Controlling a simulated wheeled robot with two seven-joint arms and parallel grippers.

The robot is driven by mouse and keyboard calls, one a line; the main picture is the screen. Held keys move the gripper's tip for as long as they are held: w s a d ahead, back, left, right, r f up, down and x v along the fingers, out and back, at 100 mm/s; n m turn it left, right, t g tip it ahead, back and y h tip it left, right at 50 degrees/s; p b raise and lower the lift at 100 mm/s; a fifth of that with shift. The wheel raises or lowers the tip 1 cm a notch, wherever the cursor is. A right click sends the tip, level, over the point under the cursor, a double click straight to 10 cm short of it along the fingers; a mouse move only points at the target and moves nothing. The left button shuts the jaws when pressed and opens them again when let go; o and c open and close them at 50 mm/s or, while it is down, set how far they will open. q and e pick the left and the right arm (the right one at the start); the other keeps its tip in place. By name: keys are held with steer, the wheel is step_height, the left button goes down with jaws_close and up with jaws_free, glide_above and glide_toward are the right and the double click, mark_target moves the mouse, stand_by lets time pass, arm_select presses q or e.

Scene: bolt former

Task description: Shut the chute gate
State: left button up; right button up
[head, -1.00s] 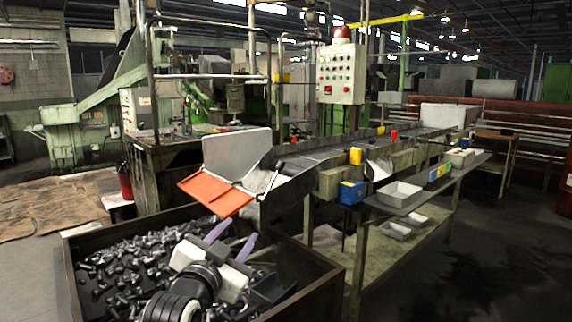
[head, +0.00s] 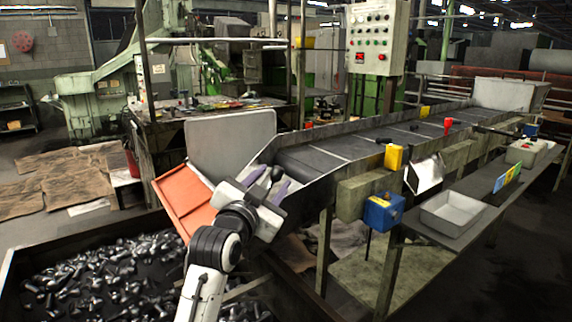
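The orange chute (head: 187,196) slopes down over the bolt bin at the end of the conveyor. A large light-grey plate (head: 230,143) stands upright at its far side. My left gripper (head: 269,182) is at the near side of the chute mouth, its two purple fingers apart and pointing at the conveyor end. A dark knob (head: 277,173) shows between the fingertips; I cannot tell whether they touch it. The gripper hides most of the small metal panel below the knob, which may be the chute gate. My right gripper is out of view.
The bin (head: 95,225) full of loose bolts lies below my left arm. The conveyor (head: 370,140) runs back to the right. A blue box (head: 383,212), a yellow block (head: 393,157) and a grey tray (head: 452,212) stand along its near side.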

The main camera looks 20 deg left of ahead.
arm_select(q)
steer(key=w, duration=0.8)
steer(key=shift+d, duration=0.1)
steer(key=shift+c, duration=0.5)
jaws_close()
